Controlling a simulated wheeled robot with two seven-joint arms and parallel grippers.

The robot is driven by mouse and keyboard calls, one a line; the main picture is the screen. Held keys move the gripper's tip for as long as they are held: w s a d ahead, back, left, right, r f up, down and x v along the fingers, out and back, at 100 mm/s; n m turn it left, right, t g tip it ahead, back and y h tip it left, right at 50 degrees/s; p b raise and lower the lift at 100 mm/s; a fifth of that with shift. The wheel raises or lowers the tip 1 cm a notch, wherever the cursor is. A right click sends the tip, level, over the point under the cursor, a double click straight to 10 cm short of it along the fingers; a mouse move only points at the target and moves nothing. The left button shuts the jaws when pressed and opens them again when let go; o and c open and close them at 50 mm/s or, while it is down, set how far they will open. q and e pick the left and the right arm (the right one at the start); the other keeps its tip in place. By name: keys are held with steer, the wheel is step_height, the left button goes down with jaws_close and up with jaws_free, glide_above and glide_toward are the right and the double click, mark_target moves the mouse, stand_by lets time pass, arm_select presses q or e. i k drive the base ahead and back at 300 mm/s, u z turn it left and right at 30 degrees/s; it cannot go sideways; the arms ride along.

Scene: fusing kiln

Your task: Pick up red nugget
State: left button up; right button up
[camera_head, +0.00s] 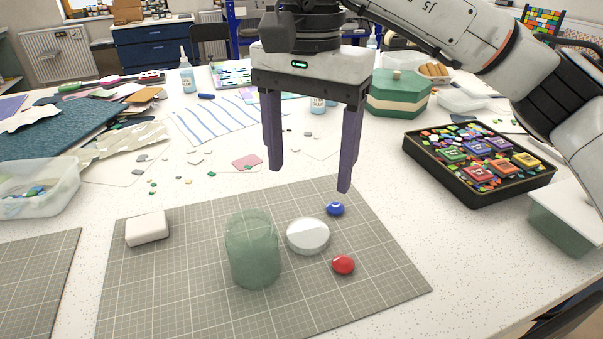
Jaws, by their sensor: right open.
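The red nugget (344,265) is a small shiny red oval lying on the grey gridded mat (180,290), at its right part. My right gripper (309,180) hangs above the far part of the mat with two purple fingers pointing down. It is open and empty, higher than the nugget and beyond it in the picture. No part of the red nugget is hidden. My left gripper does not show.
Beside the red nugget are a white round disc (308,236), a blue nugget (335,209) and a green translucent cylinder (253,250). A white block (147,229) lies at the mat's left. A black tray of colourful pieces (478,160) stands to the right.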

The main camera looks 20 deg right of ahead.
mark_target(344, 265)
steer(key=k, duration=1.5)
